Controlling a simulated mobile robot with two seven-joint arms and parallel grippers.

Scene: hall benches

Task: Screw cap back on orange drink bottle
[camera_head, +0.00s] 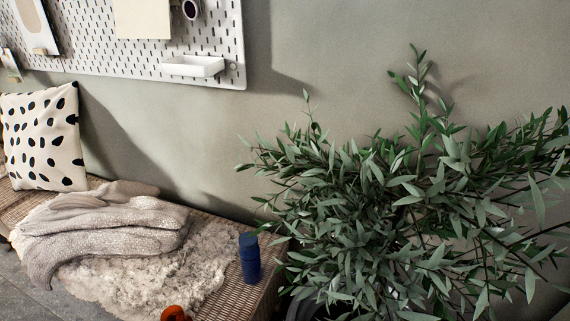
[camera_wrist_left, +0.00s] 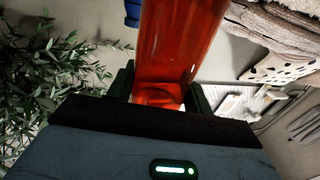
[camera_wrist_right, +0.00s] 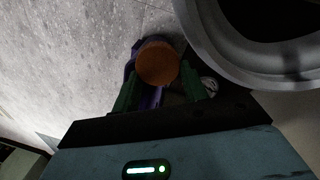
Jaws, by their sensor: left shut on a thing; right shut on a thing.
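The orange drink bottle (camera_wrist_left: 178,45) is translucent orange-red and fills the upper middle of the left wrist view. My left gripper (camera_wrist_left: 163,90) is shut on it, one finger on each side. An orange-red piece, probably this bottle, shows at the bottom edge of the head view (camera_head: 175,314). In the right wrist view, a round orange cap (camera_wrist_right: 157,63) sits between the green fingers of my right gripper (camera_wrist_right: 161,82), which is shut on it. A purple thing shows just behind the cap; what it is, I cannot tell. Neither gripper shows in the head view. The bottle's mouth is hidden.
A dark blue bottle (camera_head: 249,260) stands upright on the wicker bench (camera_head: 245,300), near its right end. A fluffy throw, a knitted blanket (camera_head: 110,228) and a spotted cushion (camera_head: 43,138) cover the left. A leafy plant (camera_head: 400,210) stands close on the right.

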